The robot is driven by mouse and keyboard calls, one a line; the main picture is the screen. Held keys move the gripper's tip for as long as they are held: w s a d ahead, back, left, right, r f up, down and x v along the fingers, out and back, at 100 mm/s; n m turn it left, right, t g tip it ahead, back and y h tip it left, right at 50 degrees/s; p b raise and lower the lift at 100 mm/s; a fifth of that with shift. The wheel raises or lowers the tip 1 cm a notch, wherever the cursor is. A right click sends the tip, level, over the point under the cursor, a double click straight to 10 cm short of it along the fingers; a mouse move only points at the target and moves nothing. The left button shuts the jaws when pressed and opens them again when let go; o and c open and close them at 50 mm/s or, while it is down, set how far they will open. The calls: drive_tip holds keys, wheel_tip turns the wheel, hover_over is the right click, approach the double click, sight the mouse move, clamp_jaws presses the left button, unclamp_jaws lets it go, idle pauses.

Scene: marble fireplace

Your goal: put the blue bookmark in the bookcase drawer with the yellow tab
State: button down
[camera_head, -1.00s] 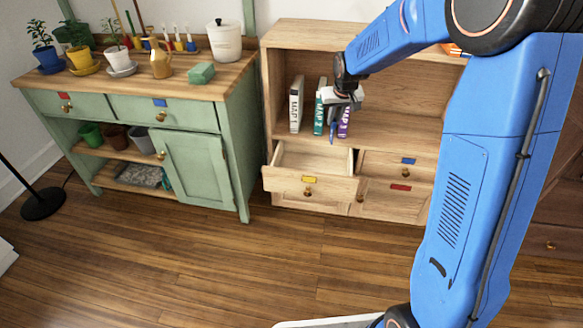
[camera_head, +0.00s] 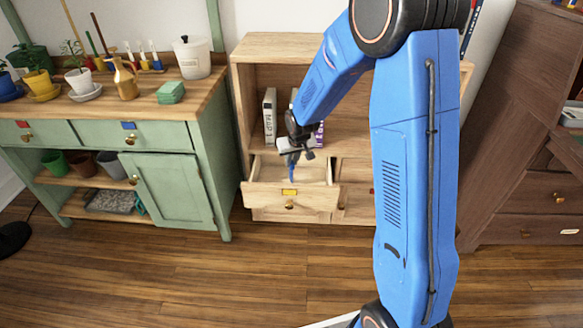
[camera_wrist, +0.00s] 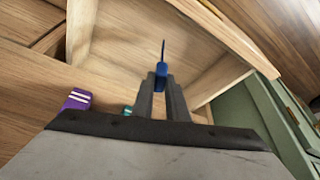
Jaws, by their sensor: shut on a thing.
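My gripper (camera_head: 291,158) is shut on the blue bookmark (camera_head: 292,172), which hangs down from the fingertips. In the wrist view the bookmark (camera_wrist: 161,68) shows edge-on between the two fingers of my gripper (camera_wrist: 160,84). The bookcase drawer with the yellow tab (camera_head: 262,187) is pulled open, and its inside looks empty where it shows. The yellow tab (camera_head: 289,192) is on its front above a round knob. The bookmark is over the open drawer in the head view. I cannot tell whether its lower end is below the drawer's rim.
The wooden bookcase (camera_head: 262,42) holds upright books, such as a pale one (camera_head: 269,117), behind my gripper. A green cabinet (camera_head: 213,150) stands close on the left. A dark brown cabinet (camera_head: 510,200) stands on the right. The wooden floor (camera_head: 200,280) in front is clear.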

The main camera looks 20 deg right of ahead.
drive_tip(key=shift+f, duration=1.65)
drive_tip(key=c, duration=1.7)
unclamp_jaws()
drive_tip(key=shift+c, duration=0.2)
drive_tip(key=s+d+f+v, duration=0.1)
drive_tip(key=s+v, duration=0.1)
drive_tip(key=v, duration=0.9)
drive_tip(key=s+d+f+v, duration=0.1)
drive_tip(key=s+v, duration=0.1)
drive_tip(key=v, duration=1)
drive_tip(key=s+d+r, duration=0.1)
drive_tip(key=s+r, duration=0.1)
drive_tip(key=s, duration=0.8)
drive_tip(key=s+d+r, duration=0.2)
drive_tip(key=s+r, duration=0.1)
drive_tip(key=s, duration=0.7)
drive_tip(key=s+d+r+m, duration=0.1)
drive_tip(key=s+r, duration=0.1)
drive_tip(key=s, duration=0.7)
drive_tip(key=shift+s+d+r, duration=0.15)
drive_tip(key=shift+s, duration=0.25)
